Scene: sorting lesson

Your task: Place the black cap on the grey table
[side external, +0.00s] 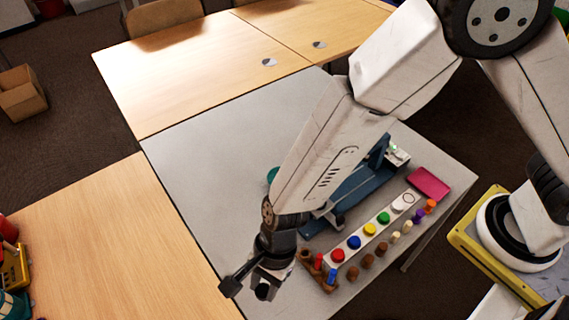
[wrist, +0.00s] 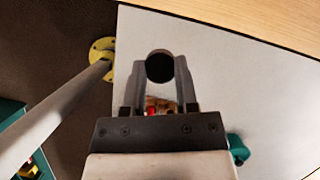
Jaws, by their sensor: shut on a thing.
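My gripper (side external: 264,284) is low over the front left part of the grey table (side external: 220,150) in the side external view. It is shut on the black cap (wrist: 159,67), a dark round piece between the two fingertips in the wrist view. The cap also shows as a dark piece at the gripper's end in the side external view (side external: 263,292). The grey table fills much of the wrist view behind it. I cannot tell how far the cap is above the tabletop.
A white strip with coloured caps (side external: 370,229) and several small pegs stand right of my gripper. A blue device (side external: 352,190) and a pink tray (side external: 428,183) lie behind. A teal item (wrist: 238,148) is near. The left and far grey table is clear.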

